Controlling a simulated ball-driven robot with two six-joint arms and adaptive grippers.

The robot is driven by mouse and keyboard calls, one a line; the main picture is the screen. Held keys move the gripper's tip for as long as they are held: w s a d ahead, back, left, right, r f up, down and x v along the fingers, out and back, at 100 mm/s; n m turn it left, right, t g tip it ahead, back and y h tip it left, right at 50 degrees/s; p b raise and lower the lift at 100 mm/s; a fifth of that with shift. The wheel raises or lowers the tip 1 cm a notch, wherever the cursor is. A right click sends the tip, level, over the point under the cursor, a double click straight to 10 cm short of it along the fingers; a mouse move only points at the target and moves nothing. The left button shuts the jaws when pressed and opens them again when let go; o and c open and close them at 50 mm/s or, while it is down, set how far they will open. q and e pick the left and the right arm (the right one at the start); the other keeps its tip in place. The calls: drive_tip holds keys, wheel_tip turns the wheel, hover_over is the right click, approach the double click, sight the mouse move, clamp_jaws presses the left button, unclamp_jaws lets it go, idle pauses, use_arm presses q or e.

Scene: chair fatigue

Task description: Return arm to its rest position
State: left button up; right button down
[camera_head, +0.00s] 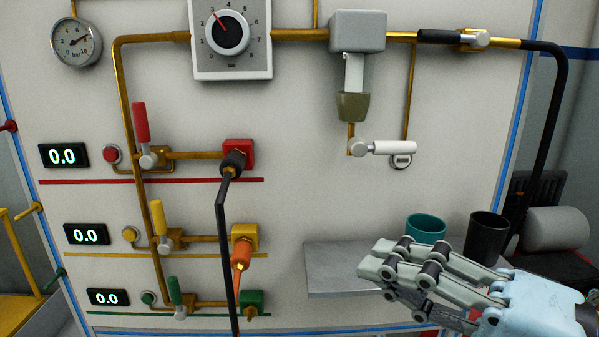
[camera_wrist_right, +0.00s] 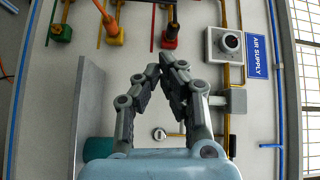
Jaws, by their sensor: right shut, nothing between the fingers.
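My right gripper (camera_head: 376,258) reaches in from the lower right in the head view, in front of the grey shelf and the panel. Its fingers are shut with nothing between them. In the right wrist view its fingertips (camera_wrist_right: 161,65) come together in front of the panel, apart from any lever or fitting. My right forearm runs out at the lower right of the head view. My left gripper is not in view.
A teal cup (camera_head: 425,229) and a black cup (camera_head: 486,238) stand on the shelf (camera_head: 330,270), close behind my right gripper. A black hose (camera_head: 221,230) and an orange hose (camera_head: 237,284) hang from the panel's left ports. A white-handled valve (camera_head: 393,148) sits above the shelf.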

drive_tip(key=s+d+f+n+g+h, duration=0.3)
drive_tip(key=f+h, duration=0.1)
drive_tip(key=f, duration=0.3)
drive_tip(key=s+d+f+n+g+h, duration=0.2)
drive_tip(key=s+f+n+g+h, duration=0.1)
drive_tip(key=f, duration=0.4)
drive_tip(key=s+d+f+g+h, duration=0.1)
drive_tip(key=s+d+f+h, duration=0.15)
drive_tip(key=d, duration=0.25)
drive_tip(key=s+d+f+n+g+h, duration=0.1)
drive_tip(key=s+d+h, duration=0.2)
drive_tip(key=d, duration=0.1)
drive_tip(key=s+d+f+g+h, duration=0.1)
drive_tip(key=s+d+f+h, duration=0.15)
drive_tip(key=d, duration=0.25)
drive_tip(key=s+d+f+g, duration=0.1)
drive_tip(key=s+f, duration=0.1)
drive_tip(key=f, duration=1.1)
drive_tip(key=s+d+f, duration=0.1)
drive_tip(key=s+f, duration=0.1)
drive_tip(key=f, duration=1.2)
drive_tip(key=s+d+f+g, duration=0.1)
drive_tip(key=s+f, duration=1.2)
drive_tip(key=s, duration=0.4)
drive_tip(key=shift+s+d+f, duration=0.15)
drive_tip(key=shift+f, duration=0.1)
